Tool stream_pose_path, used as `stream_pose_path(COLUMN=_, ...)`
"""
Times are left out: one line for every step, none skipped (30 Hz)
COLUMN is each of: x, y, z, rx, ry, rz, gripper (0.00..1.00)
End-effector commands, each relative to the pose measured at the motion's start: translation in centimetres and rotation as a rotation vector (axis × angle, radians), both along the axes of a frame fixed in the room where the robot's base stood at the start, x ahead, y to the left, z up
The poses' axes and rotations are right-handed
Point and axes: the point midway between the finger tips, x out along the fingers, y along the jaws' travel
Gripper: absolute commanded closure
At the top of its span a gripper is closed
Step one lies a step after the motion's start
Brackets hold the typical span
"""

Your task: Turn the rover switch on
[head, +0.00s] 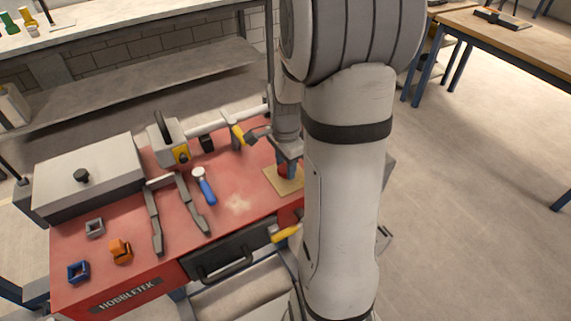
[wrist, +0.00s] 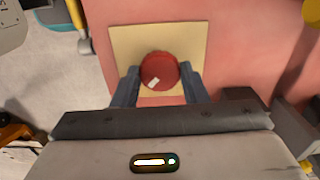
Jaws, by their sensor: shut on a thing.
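A round red knob (wrist: 160,72) with a white mark on its lower left part sits on a square tan plate (wrist: 125,42) on the red bench top. It looks like the rover switch, though no label can be read. My gripper (wrist: 158,88) has its two dark fingers on either side of the knob and is shut on it. In the head view, my gripper (head: 286,170) points down over the tan plate (head: 287,186) at the right end of the bench, and my arm covers part of that area.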

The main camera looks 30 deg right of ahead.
Motion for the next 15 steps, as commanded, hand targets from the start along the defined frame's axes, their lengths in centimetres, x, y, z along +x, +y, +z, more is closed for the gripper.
stream_pose_path(x=0.06, y=-0.02, z=0.04, rx=-0.001, ry=-0.002, rz=-0.013, gripper=0.83)
stream_pose_path(x=0.06, y=-0.02, z=0.04, rx=-0.001, ry=-0.002, rz=-0.020, gripper=0.83)
stream_pose_path(x=0.06, y=-0.02, z=0.05, rx=-0.001, ry=-0.002, rz=-0.028, gripper=0.83)
stream_pose_path(x=0.06, y=-0.02, z=0.05, rx=-0.001, ry=-0.002, rz=-0.032, gripper=0.83)
stream_pose_path(x=0.06, y=-0.02, z=0.05, rx=-0.001, ry=-0.002, rz=-0.036, gripper=0.83)
stream_pose_path(x=0.06, y=-0.02, z=0.05, rx=-0.001, ry=-0.002, rz=-0.041, gripper=0.83)
stream_pose_path(x=0.06, y=-0.02, z=0.05, rx=-0.001, ry=-0.002, rz=-0.044, gripper=0.83)
stream_pose_path(x=0.06, y=-0.02, z=0.06, rx=-0.001, ry=-0.002, rz=-0.046, gripper=0.83)
stream_pose_path(x=0.06, y=-0.02, z=0.06, rx=-0.001, ry=-0.002, rz=-0.047, gripper=0.83)
stream_pose_path(x=0.06, y=-0.02, z=0.06, rx=-0.001, ry=-0.002, rz=-0.048, gripper=0.83)
stream_pose_path(x=0.06, y=-0.02, z=0.06, rx=-0.001, ry=-0.002, rz=-0.049, gripper=0.83)
stream_pose_path(x=0.06, y=-0.02, z=0.06, rx=0.000, ry=-0.002, rz=-0.049, gripper=0.83)
stream_pose_path(x=0.06, y=-0.02, z=0.06, rx=0.000, ry=-0.002, rz=-0.049, gripper=0.83)
stream_pose_path(x=0.06, y=-0.02, z=0.06, rx=0.000, ry=-0.002, rz=-0.049, gripper=0.83)
stream_pose_path(x=0.06, y=-0.02, z=0.06, rx=0.000, ry=-0.002, rz=-0.048, gripper=0.83)
